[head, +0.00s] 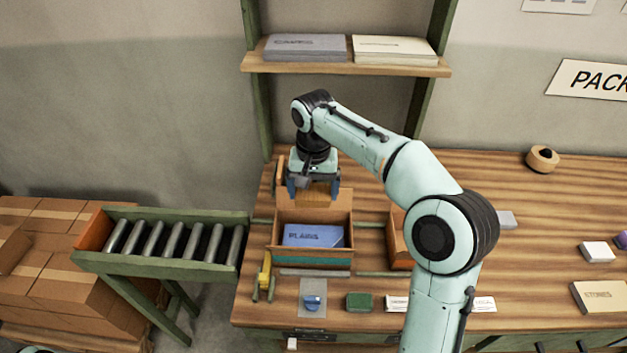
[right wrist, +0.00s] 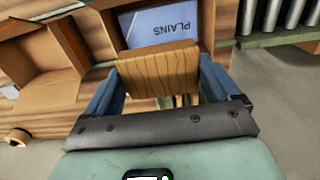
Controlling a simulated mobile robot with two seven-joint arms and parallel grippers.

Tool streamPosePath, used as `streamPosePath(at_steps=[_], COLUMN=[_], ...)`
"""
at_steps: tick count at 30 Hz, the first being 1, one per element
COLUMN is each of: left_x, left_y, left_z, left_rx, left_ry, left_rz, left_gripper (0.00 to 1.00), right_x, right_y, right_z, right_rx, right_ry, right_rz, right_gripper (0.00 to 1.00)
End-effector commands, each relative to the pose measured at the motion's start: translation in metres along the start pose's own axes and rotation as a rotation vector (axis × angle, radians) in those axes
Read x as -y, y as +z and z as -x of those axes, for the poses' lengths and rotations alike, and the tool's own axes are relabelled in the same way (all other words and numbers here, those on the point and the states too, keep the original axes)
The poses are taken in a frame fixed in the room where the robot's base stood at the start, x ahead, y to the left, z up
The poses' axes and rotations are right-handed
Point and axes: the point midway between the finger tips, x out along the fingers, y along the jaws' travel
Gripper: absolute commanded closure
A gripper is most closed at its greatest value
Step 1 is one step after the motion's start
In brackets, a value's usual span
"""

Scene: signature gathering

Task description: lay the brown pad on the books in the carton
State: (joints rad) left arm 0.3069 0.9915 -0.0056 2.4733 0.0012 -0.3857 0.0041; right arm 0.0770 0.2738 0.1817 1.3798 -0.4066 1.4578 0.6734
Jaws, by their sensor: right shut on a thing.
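The open carton (head: 310,261) stands on the wooden bench, with a blue book marked PLAINS (head: 314,236) lying inside it. My right gripper (head: 313,188) is above the far side of the carton, shut on the brown pad (head: 318,189). In the right wrist view the brown ribbed pad (right wrist: 158,71) sits between the two blue fingers, and the PLAINS book (right wrist: 158,24) shows just beyond it. The pad is apart from the book as far as I can see. Any books under the top one are hidden. My left gripper is out of view.
A second open carton (head: 397,240) stands to the right, partly behind my arm. A roller conveyor (head: 165,240) meets the bench at the left. A tape roll (head: 542,158) lies at the back right. A shelf (head: 350,68) with books hangs above.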

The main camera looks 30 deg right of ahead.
Motion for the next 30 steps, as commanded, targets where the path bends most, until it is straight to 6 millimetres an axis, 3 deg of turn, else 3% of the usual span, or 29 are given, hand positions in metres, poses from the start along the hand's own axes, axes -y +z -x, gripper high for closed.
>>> streamPosePath(at_steps=[15,30], left_x=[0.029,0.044], left_y=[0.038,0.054], left_z=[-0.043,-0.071], left_rx=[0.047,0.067], left_ry=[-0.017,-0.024], left_rz=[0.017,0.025], left_gripper=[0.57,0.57], right_x=[-0.001,-0.001], right_y=[0.002,0.002], right_z=[-0.069,-0.126], right_rx=[0.006,0.005], right_ry=[0.002,0.003], right_rz=[0.0,0.001], right_gripper=[0.4,0.4])
